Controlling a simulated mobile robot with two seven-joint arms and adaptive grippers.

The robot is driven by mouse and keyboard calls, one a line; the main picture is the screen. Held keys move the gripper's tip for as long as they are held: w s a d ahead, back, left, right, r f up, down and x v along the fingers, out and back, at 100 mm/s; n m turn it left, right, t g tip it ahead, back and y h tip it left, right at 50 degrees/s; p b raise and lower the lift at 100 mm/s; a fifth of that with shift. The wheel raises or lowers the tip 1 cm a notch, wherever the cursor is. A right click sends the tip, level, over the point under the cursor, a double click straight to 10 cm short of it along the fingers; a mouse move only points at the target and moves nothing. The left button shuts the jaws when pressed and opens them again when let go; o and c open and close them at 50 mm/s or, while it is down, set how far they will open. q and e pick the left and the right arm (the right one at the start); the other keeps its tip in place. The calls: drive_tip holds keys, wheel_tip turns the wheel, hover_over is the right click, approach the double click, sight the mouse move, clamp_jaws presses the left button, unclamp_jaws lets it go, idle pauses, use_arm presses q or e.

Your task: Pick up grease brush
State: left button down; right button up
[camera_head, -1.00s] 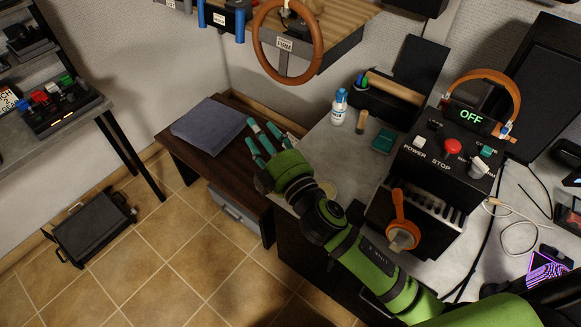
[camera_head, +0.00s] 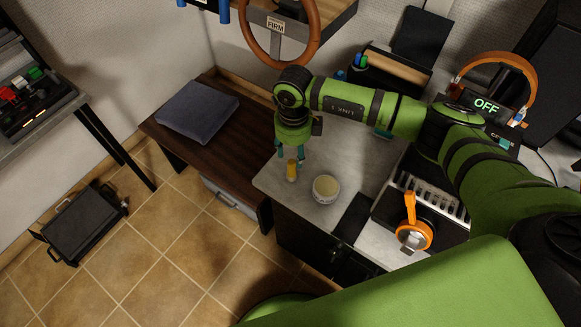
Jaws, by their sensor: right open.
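A small upright yellow-orange object (camera_head: 292,172), which looks like the grease brush, stands near the left edge of the grey worktop (camera_head: 345,160). Its lower part is too small to make out well. My right gripper (camera_head: 291,154) points down right over it, with its teal fingers open on either side of its top. I cannot tell whether the fingers touch it. A round open tin with pale contents (camera_head: 326,189) stands just to the right of it. My left gripper is not in view.
A dark wooden bench (camera_head: 235,143) with a grey-blue cushion (camera_head: 198,111) adjoins the worktop on the left. My arm hides the worktop's back.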

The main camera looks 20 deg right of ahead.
sight(292, 162)
drive_tip(key=shift+s+a+f+b, duration=0.1)
drive_tip(key=shift+f+b, duration=0.05)
drive_tip(key=shift+f, duration=0.3)
drive_tip(key=shift+s+a+f+b, duration=0.1)
drive_tip(key=shift+f+b, duration=0.05)
drive_tip(key=shift+f, duration=0.3)
wheel_tip(292, 162, down, 4)
drive_tip(key=shift+s+a+f+b, duration=0.1)
drive_tip(key=shift+a+f+b, duration=0.05)
drive_tip(key=shift+b, duration=1.1)
clamp_jaws()
